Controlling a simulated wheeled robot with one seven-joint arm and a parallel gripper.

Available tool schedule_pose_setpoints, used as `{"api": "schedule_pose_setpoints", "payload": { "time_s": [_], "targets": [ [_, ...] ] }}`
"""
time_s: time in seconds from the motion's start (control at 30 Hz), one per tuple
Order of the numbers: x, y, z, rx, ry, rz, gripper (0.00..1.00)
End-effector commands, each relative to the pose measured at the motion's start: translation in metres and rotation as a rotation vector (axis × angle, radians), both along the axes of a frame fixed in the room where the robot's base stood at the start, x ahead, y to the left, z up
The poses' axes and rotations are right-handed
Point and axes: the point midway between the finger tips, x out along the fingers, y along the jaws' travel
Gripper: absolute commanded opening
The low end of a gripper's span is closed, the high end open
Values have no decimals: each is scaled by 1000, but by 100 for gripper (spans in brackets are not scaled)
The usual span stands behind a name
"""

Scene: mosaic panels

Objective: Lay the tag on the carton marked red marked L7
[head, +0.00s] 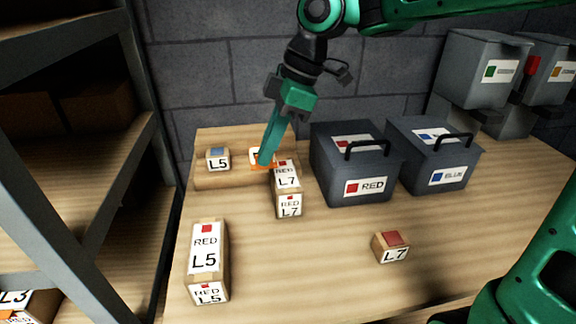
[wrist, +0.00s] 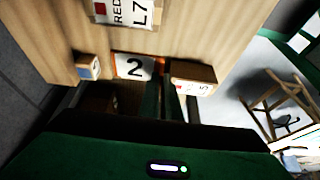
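The tag (head: 256,152) is a white card with orange edges at my gripper's tip in the head view. In the wrist view the tag (wrist: 134,67) shows a black "2". My gripper (head: 264,162) points down, its fingers close together, and appears shut on the tag's edge, just left of the RED L7 carton. This carton (head: 289,184) has white labels with a red square and also shows at the top of the wrist view (wrist: 124,10). A smaller L7 box (head: 391,246) with a red top patch stands at the front right. The tag's exact height is unclear.
A blue-patched L5 box (head: 217,159) stands back left, a RED L5 carton (head: 207,258) front left. Grey handled bins marked RED (head: 340,170) and BLUE (head: 445,160) stand at right. A shelf rack (head: 75,160) borders the left. The table's middle front is clear.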

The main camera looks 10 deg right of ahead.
Motion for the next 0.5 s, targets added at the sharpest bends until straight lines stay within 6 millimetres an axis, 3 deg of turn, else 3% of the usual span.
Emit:
{"api": "schedule_pose_setpoints", "payload": {
  "time_s": [0.3,0.5],
  "targets": [
    [38,-45,-35,0,2,-6,0],
    [46,-55,-42,1,0,-4,0]
  ]
}}
